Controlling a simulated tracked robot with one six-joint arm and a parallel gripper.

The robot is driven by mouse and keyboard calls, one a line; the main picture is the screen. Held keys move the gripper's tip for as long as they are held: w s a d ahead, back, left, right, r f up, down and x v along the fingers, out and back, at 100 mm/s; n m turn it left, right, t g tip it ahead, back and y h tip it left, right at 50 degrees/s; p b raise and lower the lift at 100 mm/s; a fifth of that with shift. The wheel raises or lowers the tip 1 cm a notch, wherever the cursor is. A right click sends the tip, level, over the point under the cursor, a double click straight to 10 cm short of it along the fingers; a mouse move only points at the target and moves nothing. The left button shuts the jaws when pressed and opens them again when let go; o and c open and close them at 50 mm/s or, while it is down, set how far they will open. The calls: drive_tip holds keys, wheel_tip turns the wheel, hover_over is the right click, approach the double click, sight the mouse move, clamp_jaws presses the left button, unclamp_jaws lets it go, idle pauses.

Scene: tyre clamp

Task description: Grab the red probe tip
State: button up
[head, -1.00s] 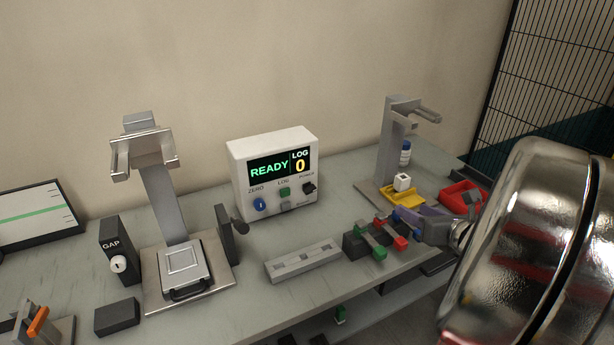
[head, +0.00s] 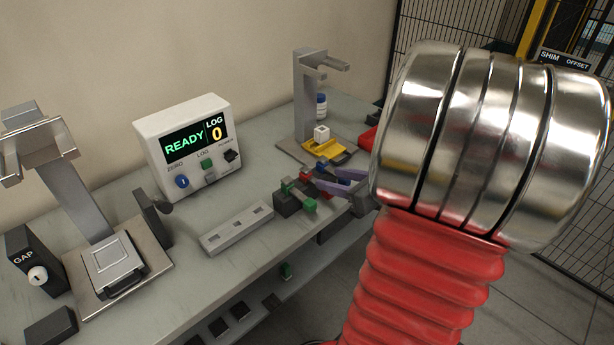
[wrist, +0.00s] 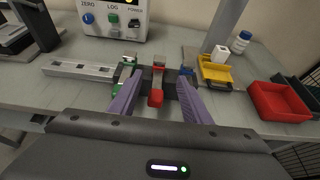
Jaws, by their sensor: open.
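The red probe tip (wrist: 155,97) sits in a dark rack at the front of the bench, with a red block end towards me in the wrist view. My gripper (wrist: 158,82) is open, its two purple fingers reaching on either side of the red tip. I see no clear contact. A green tip (wrist: 120,91) is just left of the left finger. A blue part (wrist: 187,71) shows by the right fingertip. In the head view my gripper (head: 335,180) is at the rack's right end, and my arm hides part of that area.
A pale slotted bar (head: 236,228) lies left of the rack. A yellow holder with a white cube (wrist: 221,53) stands behind right, below a grey stand (head: 308,95). A red bin (wrist: 277,101) is at the right. The display box (head: 186,145) stands at the back.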

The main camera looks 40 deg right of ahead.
sight(308, 174)
drive_tip(key=shift+x, duration=3.05)
drive_tip(key=shift+x, duration=2.6)
drive_tip(key=shift+a+f, duration=0.1)
drive_tip(key=shift+s, duration=0.1)
drive_tip(key=shift+c, duration=0.4)
clamp_jaws()
